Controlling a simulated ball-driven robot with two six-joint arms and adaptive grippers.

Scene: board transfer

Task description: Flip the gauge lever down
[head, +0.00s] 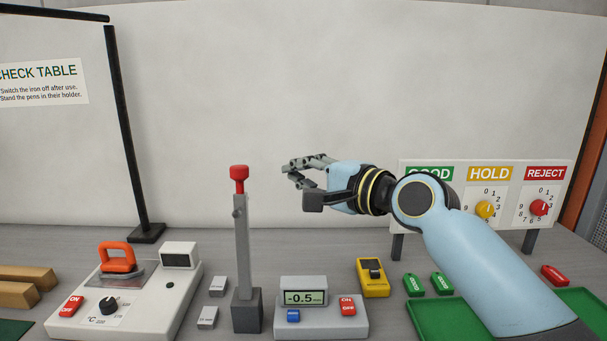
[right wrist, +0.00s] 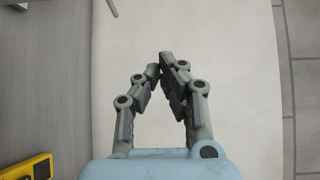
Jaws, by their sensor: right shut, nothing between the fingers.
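A grey upright post (head: 242,245) with a red knob (head: 239,173) on top rises from a dark grey block (head: 246,311). A small peg sticks out of the post below the knob; I cannot tell which part turns as the lever. Beside its base, to the right, is a grey gauge box (head: 335,318) with a display (head: 304,297) reading -0.5 mm. My right gripper (head: 290,172) is shut and empty, in the air to the right of the red knob and apart from it. Its fingertips meet in the right wrist view (right wrist: 162,64). My left gripper is out of view.
A white panel with an orange-handled iron (head: 118,258) stands left of the post. Two small grey blocks (head: 217,287) lie between them. A yellow device (head: 373,278), green tags (head: 413,285) and green trays (head: 438,320) lie to the right. A GOOD/HOLD/REJECT board (head: 460,190) stands behind my right arm.

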